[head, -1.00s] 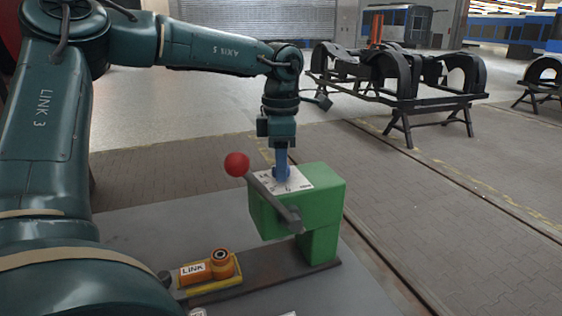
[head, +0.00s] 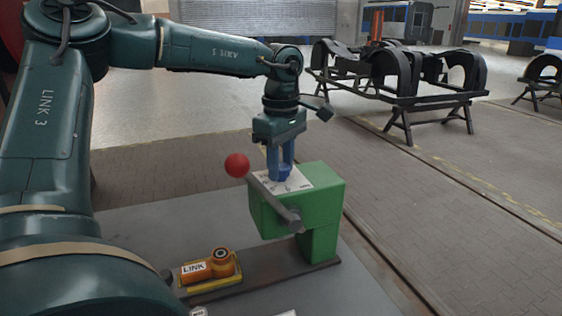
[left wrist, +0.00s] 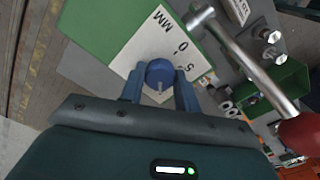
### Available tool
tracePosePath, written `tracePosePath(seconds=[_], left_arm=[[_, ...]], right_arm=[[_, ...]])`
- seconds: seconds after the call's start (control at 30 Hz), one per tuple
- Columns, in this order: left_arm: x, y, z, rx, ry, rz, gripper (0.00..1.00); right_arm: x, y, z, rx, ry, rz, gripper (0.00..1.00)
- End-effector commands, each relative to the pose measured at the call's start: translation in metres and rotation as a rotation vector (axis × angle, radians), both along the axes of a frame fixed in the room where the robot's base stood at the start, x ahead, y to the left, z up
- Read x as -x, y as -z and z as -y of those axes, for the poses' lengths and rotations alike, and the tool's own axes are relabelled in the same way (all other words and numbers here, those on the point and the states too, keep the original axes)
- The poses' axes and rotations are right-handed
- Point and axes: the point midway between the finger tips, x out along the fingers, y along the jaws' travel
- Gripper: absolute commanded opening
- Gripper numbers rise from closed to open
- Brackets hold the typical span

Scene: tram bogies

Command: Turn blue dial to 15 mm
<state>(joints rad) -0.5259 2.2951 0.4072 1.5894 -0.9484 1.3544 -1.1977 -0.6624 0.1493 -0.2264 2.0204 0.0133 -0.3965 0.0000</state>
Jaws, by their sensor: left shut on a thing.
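The blue dial (head: 283,172) sits on a white scale plate (head: 300,180) on top of the green machine block (head: 328,188). In the left wrist view the dial (left wrist: 159,73) has a pale pointer line facing the gripper, and the plate (left wrist: 150,45) shows "MM", "0" and "5"; other marks are hidden. My left gripper (head: 280,170) points down over the dial, its two blue fingers on either side of it, shut on it. The fingers also show in the left wrist view (left wrist: 159,85). My right gripper is not in view.
A lever with a red ball (head: 237,165) projects from the block's front, close beside my left gripper. A black bogie frame (head: 400,85) stands on trestles behind.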

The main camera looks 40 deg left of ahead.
Motion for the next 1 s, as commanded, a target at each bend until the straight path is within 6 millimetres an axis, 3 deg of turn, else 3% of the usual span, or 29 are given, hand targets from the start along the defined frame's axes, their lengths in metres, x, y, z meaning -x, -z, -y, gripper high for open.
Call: tracePosePath(seconds=[0.5,0.53,0.77,1.0], left_arm=[[-0.0004,-0.0007,-0.0004,-0.001,0.02,0.002,0.09],[-0.0004,-0.0007,-0.0004,-0.001,0.02,0.002,0.33],[-0.0003,-0.0005,-0.0002,0.0,0.019,0.002,0.52],[-0.0002,-0.0005,-0.0001,0.0,0.018,0.001,0.54]], right_arm=[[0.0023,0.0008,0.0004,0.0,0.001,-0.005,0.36],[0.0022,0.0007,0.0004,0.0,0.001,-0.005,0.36],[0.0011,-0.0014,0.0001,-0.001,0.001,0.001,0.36],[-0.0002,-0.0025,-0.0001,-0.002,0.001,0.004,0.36]])
